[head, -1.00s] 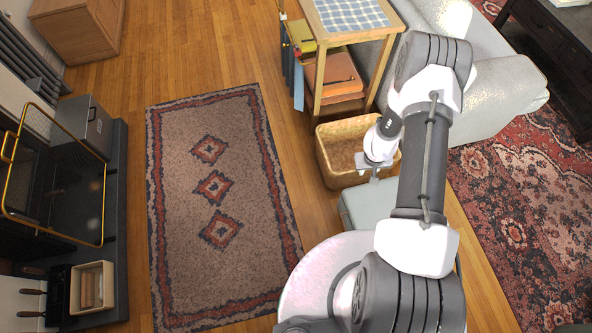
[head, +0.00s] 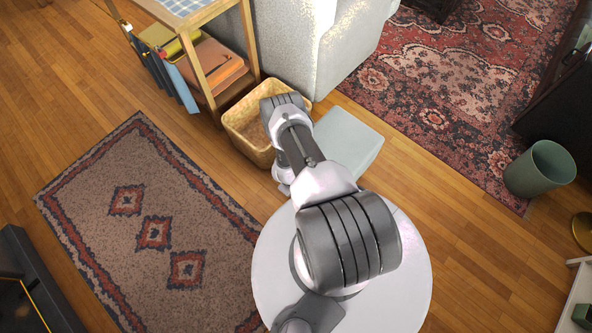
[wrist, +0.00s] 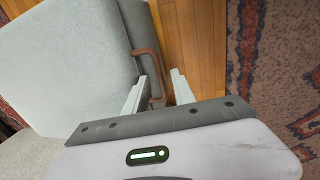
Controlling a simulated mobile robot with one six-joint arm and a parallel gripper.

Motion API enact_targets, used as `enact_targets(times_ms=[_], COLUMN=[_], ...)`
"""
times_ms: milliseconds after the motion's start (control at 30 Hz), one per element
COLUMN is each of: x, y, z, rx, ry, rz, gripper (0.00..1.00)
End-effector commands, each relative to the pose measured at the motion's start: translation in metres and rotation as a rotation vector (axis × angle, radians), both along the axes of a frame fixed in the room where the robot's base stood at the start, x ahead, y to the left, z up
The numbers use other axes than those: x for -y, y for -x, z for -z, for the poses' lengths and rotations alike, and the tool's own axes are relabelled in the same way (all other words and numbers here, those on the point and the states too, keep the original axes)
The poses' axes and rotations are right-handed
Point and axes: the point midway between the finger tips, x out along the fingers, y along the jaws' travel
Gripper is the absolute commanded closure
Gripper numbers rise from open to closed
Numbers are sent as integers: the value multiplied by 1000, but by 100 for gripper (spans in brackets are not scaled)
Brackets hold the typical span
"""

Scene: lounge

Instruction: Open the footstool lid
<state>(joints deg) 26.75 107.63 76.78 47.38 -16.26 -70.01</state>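The footstool (head: 352,142) is a pale grey-green box on the wood floor in the head view, partly hidden behind my arm. In the wrist view its pale top (wrist: 65,60) fills the left side, and a brown loop handle (wrist: 156,60) sticks out from its edge. My gripper (wrist: 158,76) is open, its two pale fingers apart. The lower part of the handle shows between the fingers, closer to the left one; I cannot tell whether they touch. In the head view my gripper is mostly hidden by the arm. The lid looks shut.
A wicker basket (head: 250,145) stands close beside the footstool, with a wooden side table (head: 213,95) and a pale sofa (head: 335,45) behind. A green bin (head: 540,170) stands to the right.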

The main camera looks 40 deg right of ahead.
Motion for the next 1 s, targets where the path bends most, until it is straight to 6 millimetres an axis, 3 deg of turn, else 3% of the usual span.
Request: enact_targets(times_ms=[100,367,400,567,1000], x=[2,2,2,2,2], y=[0,0,0,0,0], z=[10,10,9,9,10], rx=[0,0,0,0,0], ry=[-1,-1,-1,-1,-1], rz=[1,0,0,0,0], gripper=[69,69,71,100,100])
